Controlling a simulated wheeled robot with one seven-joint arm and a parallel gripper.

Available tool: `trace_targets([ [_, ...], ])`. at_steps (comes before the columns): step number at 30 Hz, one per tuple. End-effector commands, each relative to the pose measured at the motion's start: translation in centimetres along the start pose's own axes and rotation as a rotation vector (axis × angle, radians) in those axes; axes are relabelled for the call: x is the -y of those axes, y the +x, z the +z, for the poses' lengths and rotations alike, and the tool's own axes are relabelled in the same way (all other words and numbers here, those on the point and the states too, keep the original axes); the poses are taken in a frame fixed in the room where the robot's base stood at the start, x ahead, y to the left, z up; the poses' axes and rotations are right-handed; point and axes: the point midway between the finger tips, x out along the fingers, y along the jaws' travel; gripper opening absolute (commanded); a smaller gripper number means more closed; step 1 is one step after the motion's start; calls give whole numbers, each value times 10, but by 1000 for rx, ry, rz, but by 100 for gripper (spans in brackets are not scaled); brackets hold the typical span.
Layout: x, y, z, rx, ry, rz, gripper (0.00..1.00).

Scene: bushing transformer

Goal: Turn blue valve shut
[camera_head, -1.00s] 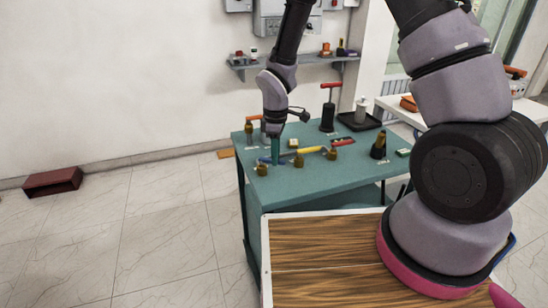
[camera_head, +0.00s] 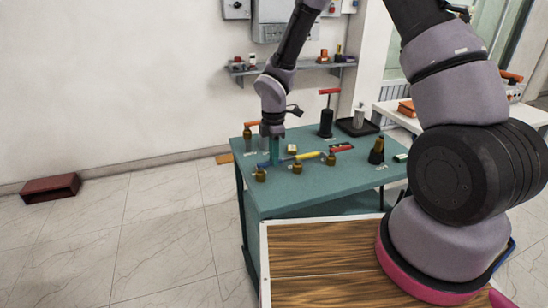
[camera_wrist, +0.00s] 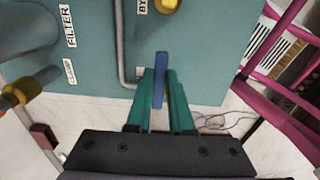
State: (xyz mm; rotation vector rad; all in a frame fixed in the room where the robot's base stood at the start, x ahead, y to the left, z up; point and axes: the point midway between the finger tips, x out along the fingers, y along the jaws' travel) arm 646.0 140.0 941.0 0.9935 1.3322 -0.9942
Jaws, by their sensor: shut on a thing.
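The blue valve handle (camera_wrist: 160,78) is a narrow flat bar. In the wrist view it stands between the two teal fingers of my gripper (camera_wrist: 157,84), which are closed on its sides. Its far end sticks out past the fingertips. In the head view my gripper (camera_head: 274,152) points down at the left part of the teal table, and the blue handle (camera_head: 284,161) shows only partly beside the fingers. The valve body under the handle cannot be made out clearly.
The teal table (camera_head: 320,190) carries several brass fittings, a yellow handle (camera_head: 309,156) close to the right of my gripper, and a black pump with a red handle (camera_head: 327,118). In the wrist view a grey pipe (camera_wrist: 120,45) runs close to the left of the fingers.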

Motion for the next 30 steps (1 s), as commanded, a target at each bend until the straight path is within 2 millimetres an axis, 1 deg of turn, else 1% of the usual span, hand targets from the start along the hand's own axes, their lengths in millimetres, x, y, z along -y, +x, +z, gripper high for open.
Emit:
trace_targets([
  [12,-1,0,0,0,-8,3,0],
  [13,-1,0,0,0,-8,3,31],
  [14,-1,0,0,0,-8,3,43],
  [15,-1,0,0,0,-8,3,50],
  [25,-1,-2,0,0,-6,2,50],
  [28,-2,-12,0,-1,-5,4,50],
  [30,-2,-23,1,0,-3,4,50],
])
